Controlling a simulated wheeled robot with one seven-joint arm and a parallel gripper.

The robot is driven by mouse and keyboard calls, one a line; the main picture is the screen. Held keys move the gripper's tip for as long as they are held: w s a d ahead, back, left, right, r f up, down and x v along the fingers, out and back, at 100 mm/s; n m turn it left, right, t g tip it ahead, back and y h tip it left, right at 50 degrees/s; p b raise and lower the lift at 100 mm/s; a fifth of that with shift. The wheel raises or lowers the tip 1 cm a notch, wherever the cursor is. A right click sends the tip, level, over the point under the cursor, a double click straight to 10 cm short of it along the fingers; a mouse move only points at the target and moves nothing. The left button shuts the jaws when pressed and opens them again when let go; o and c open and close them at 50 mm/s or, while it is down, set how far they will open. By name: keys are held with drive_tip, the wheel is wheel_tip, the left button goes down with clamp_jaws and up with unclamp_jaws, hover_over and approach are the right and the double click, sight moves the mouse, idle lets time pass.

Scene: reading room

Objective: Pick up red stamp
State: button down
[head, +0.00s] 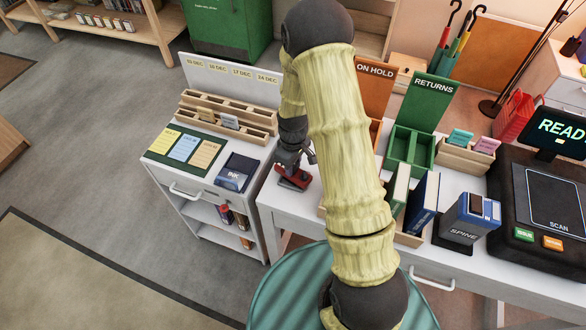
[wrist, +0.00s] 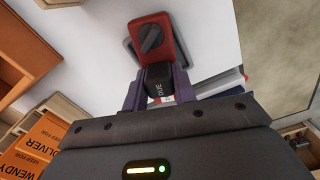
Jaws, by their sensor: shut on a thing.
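The red stamp (head: 293,174) is at the left end of the white desk, below my gripper (head: 294,157). In the wrist view the red stamp (wrist: 160,24) has a dark round knob and a black part lettered "DUE". My gripper (wrist: 158,82) is shut on that black part, with a purple finger on each side. A grey plate-like thing (wrist: 129,50) shows behind the stamp; I cannot tell whether the stamp touches it. My arm hides part of the desk in the head view.
An ink box (head: 236,172) stands on the white cart (head: 168,178) left of the desk. A green returns tray (head: 408,146), a spine box (head: 465,222) and a scanner (head: 545,205) stand to the right. Grey floor at left is clear.

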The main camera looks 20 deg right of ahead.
wheel_tip(320, 180, up, 10)
idle(0.5)
idle(0.3)
